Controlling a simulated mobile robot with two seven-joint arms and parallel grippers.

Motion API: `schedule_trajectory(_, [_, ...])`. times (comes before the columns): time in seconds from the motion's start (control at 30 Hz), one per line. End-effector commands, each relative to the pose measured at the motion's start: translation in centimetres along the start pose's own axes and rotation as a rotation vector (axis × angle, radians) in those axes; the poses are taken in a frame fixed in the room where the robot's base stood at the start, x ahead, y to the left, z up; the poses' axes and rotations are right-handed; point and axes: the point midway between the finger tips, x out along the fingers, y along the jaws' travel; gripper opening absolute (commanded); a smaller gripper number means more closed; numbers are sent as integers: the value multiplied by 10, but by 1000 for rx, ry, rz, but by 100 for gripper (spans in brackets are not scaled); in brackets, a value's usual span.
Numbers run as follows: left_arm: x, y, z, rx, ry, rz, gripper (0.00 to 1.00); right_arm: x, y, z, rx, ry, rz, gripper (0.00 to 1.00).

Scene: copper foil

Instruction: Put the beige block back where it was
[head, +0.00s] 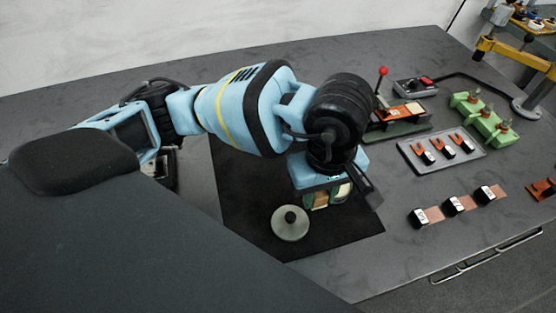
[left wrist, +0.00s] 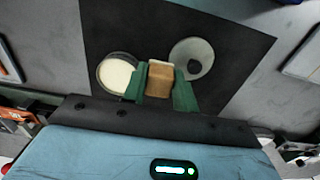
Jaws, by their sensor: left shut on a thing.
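My left gripper (head: 322,202) is over the black mat (head: 256,190), pointing down. In the left wrist view its green fingers (left wrist: 159,85) are closed on the beige block (left wrist: 159,79), which sits between them. In the head view the block is mostly hidden by the fingers. A round pot with cream contents (left wrist: 117,75) is beside the fingers on the left in the left wrist view. A round grey lid with a dark knob (left wrist: 192,58) is on their other side; it also shows in the head view (head: 290,223). I cannot tell whether the block touches the mat. My right gripper is not in view.
Right of the mat are a grey tray (head: 441,151) with several small parts, a green fixture (head: 484,118), a red-knobbed lever press (head: 398,118) and black blocks with copper strips (head: 453,205). A yellow-armed stand (head: 515,55) is at far right. The front of the mat is clear.

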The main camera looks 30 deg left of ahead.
Motion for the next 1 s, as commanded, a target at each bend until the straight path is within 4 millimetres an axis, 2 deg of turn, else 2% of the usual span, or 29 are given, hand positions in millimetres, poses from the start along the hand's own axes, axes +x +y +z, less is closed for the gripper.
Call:
schedule_trajectory(0.03, [-1, -4, -14, -9, 3, -1, 10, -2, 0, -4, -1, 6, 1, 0])
schedule_trajectory(0.2, [3, -16, -50, -7, 3, -1, 10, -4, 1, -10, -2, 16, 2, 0])
schedule_trajectory(0.43, [7, -30, -94, -5, 2, -1, 10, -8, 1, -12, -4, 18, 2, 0])
schedule_trajectory(0.57, [9, -32, -105, -2, 1, 0, 10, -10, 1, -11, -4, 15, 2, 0])
schedule_trajectory(0.8, [10, -34, -109, -1, 0, 0, 10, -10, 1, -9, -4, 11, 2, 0])
schedule_trajectory(0.93, [11, -38, -119, -4, 1, -1, 10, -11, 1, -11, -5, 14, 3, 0])
schedule_trajectory(1.0, [20, -38, -120, 0, -1, -3, 10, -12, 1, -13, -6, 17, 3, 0])
